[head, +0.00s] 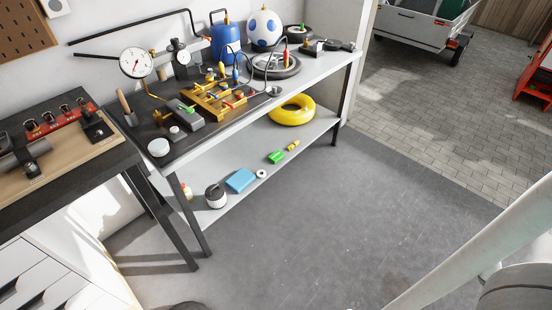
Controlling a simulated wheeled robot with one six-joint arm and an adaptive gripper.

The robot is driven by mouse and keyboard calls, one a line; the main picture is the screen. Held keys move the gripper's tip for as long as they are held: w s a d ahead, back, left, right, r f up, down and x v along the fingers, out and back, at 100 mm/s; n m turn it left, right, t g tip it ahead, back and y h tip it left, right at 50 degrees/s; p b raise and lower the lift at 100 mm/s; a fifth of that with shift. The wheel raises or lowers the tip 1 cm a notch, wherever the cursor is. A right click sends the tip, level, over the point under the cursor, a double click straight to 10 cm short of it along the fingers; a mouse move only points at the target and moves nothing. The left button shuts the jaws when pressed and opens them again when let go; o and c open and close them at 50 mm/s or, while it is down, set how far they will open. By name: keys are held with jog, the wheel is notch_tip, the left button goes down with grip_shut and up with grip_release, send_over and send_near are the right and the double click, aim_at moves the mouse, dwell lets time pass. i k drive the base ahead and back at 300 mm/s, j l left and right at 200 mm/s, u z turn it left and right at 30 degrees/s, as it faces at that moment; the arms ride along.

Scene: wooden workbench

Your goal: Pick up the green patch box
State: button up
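A small green box (276,157), which looks like the patch box, lies on the lower shelf (232,201) of the workbench. It is near the shelf's front edge, between a blue box (240,180) on its left and a small yellow item (293,146) on its right. Nothing covers it. My gripper is not in view; only pale links of my arm show at the lower right, well away from the shelf.
The bench top (225,118) above is crowded with a gauge (135,62), tools, a blue canister (225,40) and a ball (264,27). A yellow ring (291,110), white roll (261,173) and round container (215,196) share the shelf. The floor (320,225) in front is clear.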

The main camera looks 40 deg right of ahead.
aim_at(276, 156)
jog(key=i+l+z, duration=0.1)
jog(key=i+l, duration=0.35)
jog(key=i+l+z, duration=0.1)
jog(key=i+l, duration=0.3)
jog(key=i+l+z, duration=0.1)
jog(key=i+l, duration=0.3)
jog(key=i+l+z, duration=0.15)
jog(key=i+l, duration=0.15)
jog(key=i, duration=0.3)
jog(key=i+l+z, duration=0.1)
jog(key=i+l, duration=0.2)
jog(key=i, duration=0.2)
